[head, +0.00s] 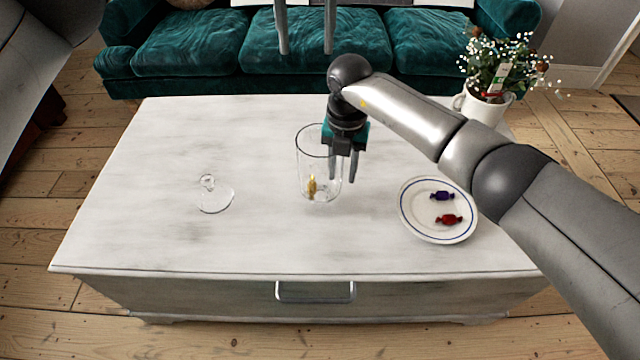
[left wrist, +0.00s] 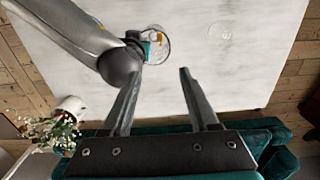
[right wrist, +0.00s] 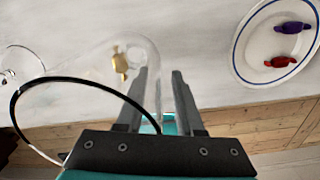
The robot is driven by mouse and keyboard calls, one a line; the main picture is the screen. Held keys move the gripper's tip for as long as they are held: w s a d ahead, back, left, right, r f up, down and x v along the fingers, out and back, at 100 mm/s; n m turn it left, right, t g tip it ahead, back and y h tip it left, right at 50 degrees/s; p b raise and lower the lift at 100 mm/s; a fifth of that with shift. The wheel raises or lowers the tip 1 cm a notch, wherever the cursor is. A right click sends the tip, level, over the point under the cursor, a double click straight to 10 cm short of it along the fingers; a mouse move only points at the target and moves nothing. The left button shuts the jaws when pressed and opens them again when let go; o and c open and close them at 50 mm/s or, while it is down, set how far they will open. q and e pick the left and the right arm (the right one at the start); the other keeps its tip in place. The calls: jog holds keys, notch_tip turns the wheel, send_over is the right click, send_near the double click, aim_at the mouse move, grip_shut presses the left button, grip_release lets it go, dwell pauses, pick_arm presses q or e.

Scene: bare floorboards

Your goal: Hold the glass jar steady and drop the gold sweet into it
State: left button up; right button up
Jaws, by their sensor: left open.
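The clear glass jar (head: 303,155) stands upright on the white table. The gold sweet (head: 312,187) lies inside it at the bottom; the right wrist view shows the sweet (right wrist: 119,62) through the glass. My right gripper (head: 343,172) is at the jar's right side, pointing down, its fingers apart. In the right wrist view one finger of this gripper (right wrist: 160,72) overlaps the jar and the other is outside its outline; contact with the wall cannot be told. My left gripper (head: 305,50) is open and empty, high beyond the jar, over the table's far side.
A glass lid (head: 216,197) with a knob lies on the table left of the jar. A blue-rimmed plate (head: 425,222) with a purple sweet (head: 442,196) and a red sweet (head: 449,219) sits at right. A white flower pot (head: 484,108) stands at the back right corner.

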pick_arm(q)
jog(key=shift+d+f, duration=0.1)
jog(key=shift+d, duration=0.05)
pick_arm(e)
notch_tip(320, 180, up, 8)
jog(key=shift+a+r, duration=0.2)
dwell(0.4)
